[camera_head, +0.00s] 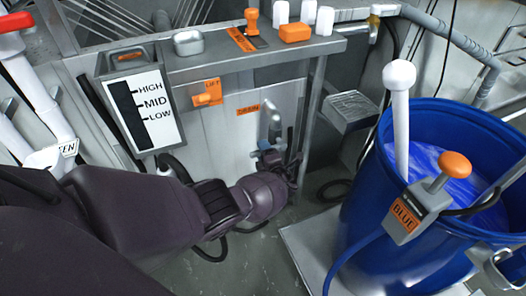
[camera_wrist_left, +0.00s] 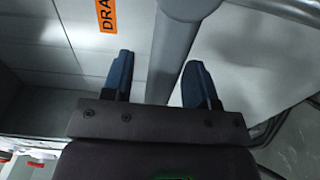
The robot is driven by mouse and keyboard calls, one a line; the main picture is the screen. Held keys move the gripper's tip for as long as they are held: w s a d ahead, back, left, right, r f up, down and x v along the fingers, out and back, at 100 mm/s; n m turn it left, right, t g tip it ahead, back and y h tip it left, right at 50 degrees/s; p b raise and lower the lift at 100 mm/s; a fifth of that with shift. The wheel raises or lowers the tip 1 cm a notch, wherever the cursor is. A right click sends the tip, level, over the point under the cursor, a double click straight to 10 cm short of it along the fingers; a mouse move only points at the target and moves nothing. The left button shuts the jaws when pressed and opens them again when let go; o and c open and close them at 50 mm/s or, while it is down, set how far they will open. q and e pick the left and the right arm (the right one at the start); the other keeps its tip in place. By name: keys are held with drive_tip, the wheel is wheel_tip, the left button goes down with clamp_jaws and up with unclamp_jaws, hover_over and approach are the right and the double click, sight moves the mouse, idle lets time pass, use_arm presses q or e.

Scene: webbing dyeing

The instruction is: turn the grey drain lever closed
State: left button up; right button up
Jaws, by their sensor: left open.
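The grey drain lever (camera_head: 269,124) hangs on the pale panel below the orange DRAIN label (camera_head: 248,110). In the left wrist view its grey bar (camera_wrist_left: 172,50) runs down from a rounded end at the top and passes between my fingers. My left gripper (camera_head: 276,150) is at the lower part of the lever. In the left wrist view my left gripper (camera_wrist_left: 160,68) is open, with one dark blue finger on each side of the bar. I cannot tell whether either finger touches it. The lever's lower part is hidden by the gripper. My right gripper is not in view.
A blue barrel (camera_head: 362,222) of blue liquid stands on the right with a BLUE-labelled box (camera_head: 407,218).

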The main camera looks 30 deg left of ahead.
use_arm(q)
drive_tip(key=shift+s+d+r, duration=0.1)
drive_tip(key=shift+s+d, duration=0.05)
drive_tip(key=shift+d, duration=0.05)
drive_tip(key=p+v, duration=0.2)
drive_tip(key=v, duration=0.8)
drive_tip(key=shift+s, duration=0.15)
